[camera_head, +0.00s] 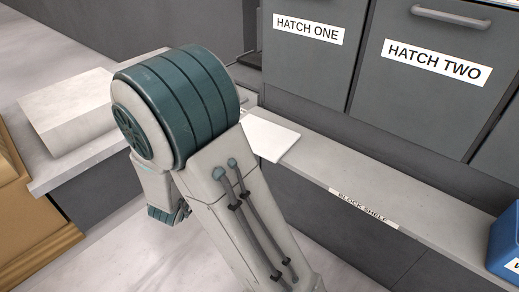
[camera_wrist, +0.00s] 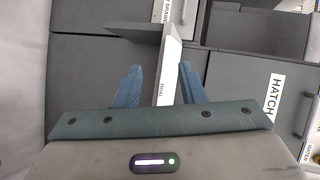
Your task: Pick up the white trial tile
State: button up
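The white trial tile (camera_head: 270,137) lies flat on the grey stone shelf in the head view, partly hidden behind my arm. In the wrist view the tile (camera_wrist: 164,82) shows nearly edge-on as a narrow white strip with "TRIAL" lettering. My gripper (camera_wrist: 160,68) is open, with its two blue fingers on either side of the tile's strip. A gap shows between the left finger and the tile. The right finger appears close to the tile; I cannot tell if it touches. In the head view my arm hides the gripper's fingers.
The shelf (camera_head: 325,171) carries a "BLOCK SHELF" label and runs right to a blue container (camera_head: 505,245). Grey doors labelled "HATCH ONE" (camera_head: 307,29) and "HATCH TWO" (camera_head: 437,62) stand behind it. A pale stone block (camera_head: 70,112) is at left, above a wooden box (camera_head: 30,205).

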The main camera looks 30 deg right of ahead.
jog(key=s+d+f+m+g+h+b, duration=0.1)
jog(key=s+d+f+m+h+b, duration=0.25)
jog(key=h, duration=0.25)
jog(key=b+x, duration=0.1)
jog(key=x, duration=1.1)
jog(key=shift+w+f+m, duration=0.25)
jog(key=shift+w+m, duration=0.05)
jog(key=shift+m, duration=0.05)
grip_shut()
